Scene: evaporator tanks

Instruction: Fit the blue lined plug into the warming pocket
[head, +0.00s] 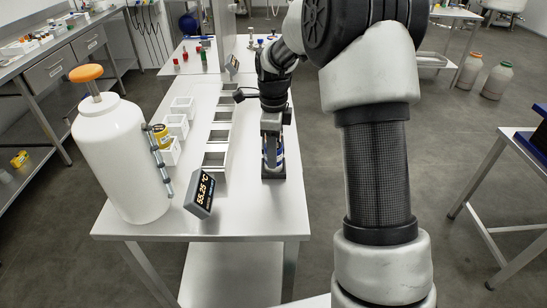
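My gripper (272,160) points down over the right side of the white table, to the right of a row of square pockets. Something blue and white (282,154) shows at its fingers, mostly hidden; it may be the blue lined plug, but I cannot make out lines. I cannot tell whether the fingers are shut on it. The nearest square pocket (227,161) has a pale rim and looks empty. Several more such pockets run back behind it in a line. I cannot tell which one is the warming pocket.
A white tank (121,160) with an orange knob stands at the table's left. White boxes (177,126) stand left of the pockets, a yellow can (161,136) among them. A display (203,194) reading 55.25 °C stands near the front. The table's front right is clear.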

